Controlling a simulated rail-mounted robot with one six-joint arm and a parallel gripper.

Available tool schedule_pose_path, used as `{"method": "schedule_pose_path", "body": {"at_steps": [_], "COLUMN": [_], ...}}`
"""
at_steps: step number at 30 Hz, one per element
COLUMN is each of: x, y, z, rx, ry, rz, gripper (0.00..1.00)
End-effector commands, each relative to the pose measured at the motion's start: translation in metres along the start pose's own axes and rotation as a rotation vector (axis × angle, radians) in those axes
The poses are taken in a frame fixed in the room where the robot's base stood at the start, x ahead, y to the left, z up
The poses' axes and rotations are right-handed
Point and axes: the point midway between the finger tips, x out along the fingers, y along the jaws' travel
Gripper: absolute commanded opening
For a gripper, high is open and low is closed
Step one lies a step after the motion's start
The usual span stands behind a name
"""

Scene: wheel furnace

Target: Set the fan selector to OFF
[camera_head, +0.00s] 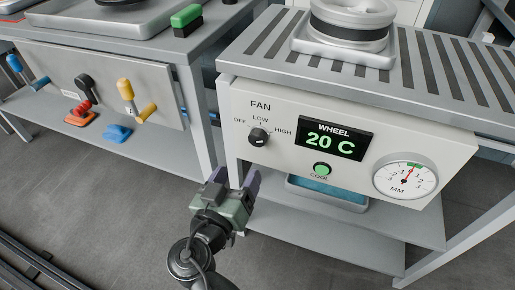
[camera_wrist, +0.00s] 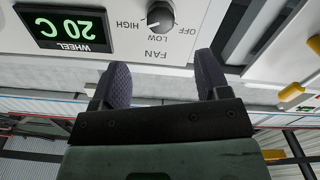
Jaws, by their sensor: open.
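The fan selector is a small dark round knob (camera_head: 258,137) on the white front panel, under the word FAN, with OFF, LOW and HIGH printed around it. In the wrist view the knob (camera_wrist: 160,15) is at the top, with the labels upside down. My gripper (camera_head: 235,175) is open and empty, below and a little left of the knob, apart from it. In the wrist view the two dark fingers (camera_wrist: 162,62) stand apart, with the knob beyond their tips.
Right of the knob are a display (camera_head: 334,138) reading WHEEL 20 C, a green COOL button (camera_head: 322,169) and an MM dial gauge (camera_head: 405,180). A blue-lined tray (camera_head: 328,192) sits under the panel. A neighbouring bench (camera_head: 100,85) with coloured handles stands at left.

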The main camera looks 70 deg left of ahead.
Motion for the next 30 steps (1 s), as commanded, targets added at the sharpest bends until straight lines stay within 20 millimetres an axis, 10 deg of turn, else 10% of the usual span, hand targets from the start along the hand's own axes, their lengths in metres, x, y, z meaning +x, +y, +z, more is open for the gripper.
{"method": "schedule_pose_path", "body": {"at_steps": [8, 21, 30], "x": [0.008, 0.099, 0.109], "y": [-0.001, -0.002, -0.001], "z": [-0.001, 0.000, 0.001], "rx": [0.070, 0.069, 0.068], "ry": [-0.001, -0.003, -0.003], "rz": [-0.005, -0.003, -0.005], "gripper": [0.69, 0.69, 0.69]}}
